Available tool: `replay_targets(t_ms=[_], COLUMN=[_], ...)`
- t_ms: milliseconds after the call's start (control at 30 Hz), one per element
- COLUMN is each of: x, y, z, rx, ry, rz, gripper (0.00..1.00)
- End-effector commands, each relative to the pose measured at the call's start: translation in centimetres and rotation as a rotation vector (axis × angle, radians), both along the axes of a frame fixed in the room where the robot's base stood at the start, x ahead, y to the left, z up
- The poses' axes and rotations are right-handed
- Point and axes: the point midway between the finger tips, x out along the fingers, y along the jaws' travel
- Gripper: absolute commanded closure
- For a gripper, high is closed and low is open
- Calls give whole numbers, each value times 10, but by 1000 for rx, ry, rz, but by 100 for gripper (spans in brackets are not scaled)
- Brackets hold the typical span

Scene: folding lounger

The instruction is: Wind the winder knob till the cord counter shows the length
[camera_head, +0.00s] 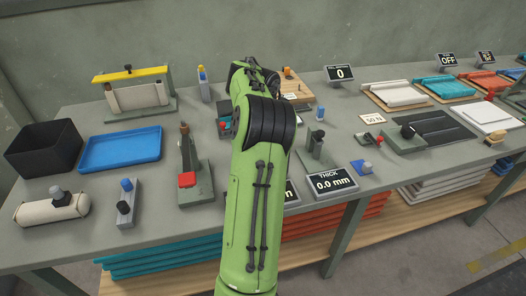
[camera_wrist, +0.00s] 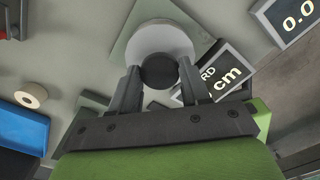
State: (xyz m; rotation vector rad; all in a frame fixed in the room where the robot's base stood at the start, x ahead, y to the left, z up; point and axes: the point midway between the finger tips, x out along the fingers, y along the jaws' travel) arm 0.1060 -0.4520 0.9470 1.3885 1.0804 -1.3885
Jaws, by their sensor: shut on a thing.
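The winder shows in the wrist view as a pale round disc (camera_wrist: 158,36) on a grey-green base, with a dark round knob (camera_wrist: 159,73) at its near side. My gripper (camera_wrist: 159,69) is shut on this knob, one finger on each side. The cord counter (camera_wrist: 208,76) is just right of the winder, tilted in the picture. I can read "RD" and "cm" on it, but my right finger and palm hide its number. In the head view only the counter's right edge (camera_head: 292,190) shows beside my green arm, which hides the winder and my gripper.
The thickness display (camera_head: 331,184) reads 0.0 mm, right of the counter. A green stand (camera_head: 318,150) rises behind it. Left of my arm stands a press with a red block (camera_head: 187,180). A blue tray (camera_head: 119,150) and a black bin (camera_head: 43,150) are farther left.

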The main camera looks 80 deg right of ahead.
Motion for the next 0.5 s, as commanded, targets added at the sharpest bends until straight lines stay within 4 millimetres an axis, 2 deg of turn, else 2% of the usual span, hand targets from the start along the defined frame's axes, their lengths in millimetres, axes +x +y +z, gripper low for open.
replay_targets(t_ms=[367, 400, 500], x=[1, 1, 0], y=[-1, -1, -1], z=[2, 2, 2], rx=[-4, -4, -3], ry=[-1, -1, 0], rz=[-3, -3, -3], gripper=[84, 51, 36])
